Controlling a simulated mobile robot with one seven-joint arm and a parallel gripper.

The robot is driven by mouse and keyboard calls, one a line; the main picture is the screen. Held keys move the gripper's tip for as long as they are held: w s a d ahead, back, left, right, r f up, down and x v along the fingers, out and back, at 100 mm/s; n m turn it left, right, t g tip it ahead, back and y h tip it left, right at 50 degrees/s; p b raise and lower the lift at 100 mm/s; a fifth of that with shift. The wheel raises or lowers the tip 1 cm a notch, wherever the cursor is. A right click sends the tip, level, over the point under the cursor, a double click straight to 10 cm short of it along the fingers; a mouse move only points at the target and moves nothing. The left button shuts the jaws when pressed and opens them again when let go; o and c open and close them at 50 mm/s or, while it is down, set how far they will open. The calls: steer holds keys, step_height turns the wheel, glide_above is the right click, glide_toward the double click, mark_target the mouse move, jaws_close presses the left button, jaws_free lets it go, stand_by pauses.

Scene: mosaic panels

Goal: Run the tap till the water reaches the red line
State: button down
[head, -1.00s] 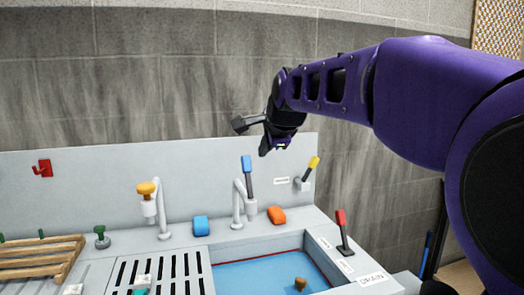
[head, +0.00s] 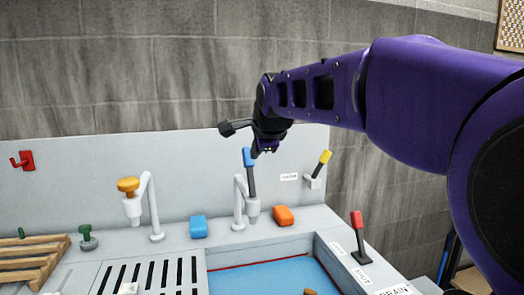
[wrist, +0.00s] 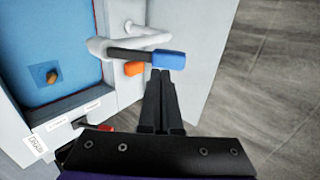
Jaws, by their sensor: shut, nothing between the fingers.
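The middle tap (head: 240,200) has an upright lever with a blue handle (head: 248,157). My gripper (head: 260,153) is shut and empty beside the top of that handle. In the wrist view its closed fingertips (wrist: 163,75) are right at the blue handle (wrist: 168,60); I cannot tell whether they touch. The basin holds blue water (head: 270,276). The red line (head: 265,260) runs along the basin wall close above the water. No stream shows under the spout, which is partly hidden.
A yellow lever (head: 323,160) on the back panel and a red lever (head: 358,230) stand to the right. An orange block (head: 284,215) and a blue block (head: 198,227) flank the tap. An orange-knobbed tap (head: 152,205) stands left. A brown object (wrist: 52,76) is in the basin.

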steer(key=shift+r, duration=0.15)
steer(key=g+p, duration=0.1)
steer(key=p, duration=0.5)
glide_above(252, 173)
steer(key=shift+a, duration=0.1)
stand_by(0.4)
